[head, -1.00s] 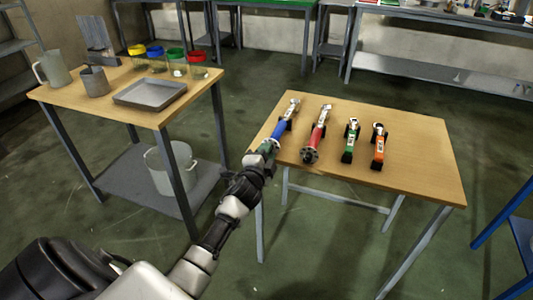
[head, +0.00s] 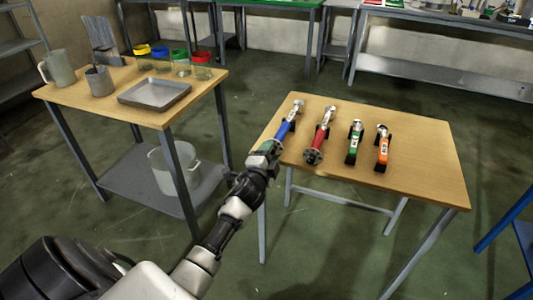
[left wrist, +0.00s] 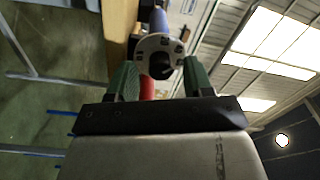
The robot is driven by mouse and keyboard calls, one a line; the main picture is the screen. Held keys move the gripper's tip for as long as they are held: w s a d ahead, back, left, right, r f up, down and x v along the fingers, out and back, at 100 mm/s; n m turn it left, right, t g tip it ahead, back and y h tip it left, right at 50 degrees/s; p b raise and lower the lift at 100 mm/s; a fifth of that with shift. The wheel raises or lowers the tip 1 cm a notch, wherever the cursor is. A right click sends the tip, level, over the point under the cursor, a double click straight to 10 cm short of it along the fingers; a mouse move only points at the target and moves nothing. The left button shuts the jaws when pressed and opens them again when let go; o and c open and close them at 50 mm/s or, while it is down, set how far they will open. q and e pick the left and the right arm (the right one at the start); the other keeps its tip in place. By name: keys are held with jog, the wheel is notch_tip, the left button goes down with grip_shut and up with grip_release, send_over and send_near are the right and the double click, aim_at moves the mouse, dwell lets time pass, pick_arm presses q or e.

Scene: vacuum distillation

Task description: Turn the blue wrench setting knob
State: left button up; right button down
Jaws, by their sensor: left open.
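The blue wrench (head: 285,128) lies on the wooden table at its left end, with its handle end toward me. Its setting knob (left wrist: 159,56), a pale disc with a dark centre, shows in the left wrist view in front of the blue handle (left wrist: 161,20). My left gripper (head: 268,150) is at this handle end, at the table's left edge. In the left wrist view its green-padded fingers (left wrist: 160,84) are open, one on each side of the knob. I cannot tell whether they touch it. My right gripper is not in view.
A red wrench (head: 320,138), a green tool (head: 354,142) and an orange tool (head: 382,148) lie to the right on the table (head: 430,165). A second table (head: 110,106) at the left bears a tray (head: 155,94), jars and jugs. Floor between the tables is clear.

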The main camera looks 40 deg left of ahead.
pick_arm(q)
jog(key=s+d+m+p, duration=0.2)
jog(key=s+m+p, duration=0.3)
jog(key=s+m, duration=0.95)
jog(key=s+f+n+g+p, duration=0.1)
jog(key=s+f+n+g, duration=0.3)
jog(key=f, duration=0.8)
jog(key=s+d+f+n+g+h+p, duration=0.1)
jog(key=s+f+n+g, duration=0.2)
jog(key=f, duration=0.9)
jog(key=shift+s+f+n+g, duration=0.3)
jog(key=shift+s+n+g, duration=0.1)
jog(key=shift+n+g, duration=0.35)
jog(key=s+d+f+n+g+h+p, duration=0.1)
jog(key=s+f+n, duration=0.4)
jog(key=s, duration=0.5)
jog(key=s+d+f+n+g+h, duration=0.1)
jog(key=s+d+f+n+g, duration=0.3)
jog(key=s, duration=0.6)
jog(key=s+d+f+n+g+h+p, duration=0.1)
jog(key=s+d+f+n+g, duration=0.2)
jog(key=s+d+f+n, duration=0.3)
jog(key=s, duration=0.4)
jog(key=shift+s+f+p, duration=0.15)
jog(key=shift+s+p, duration=0.15)
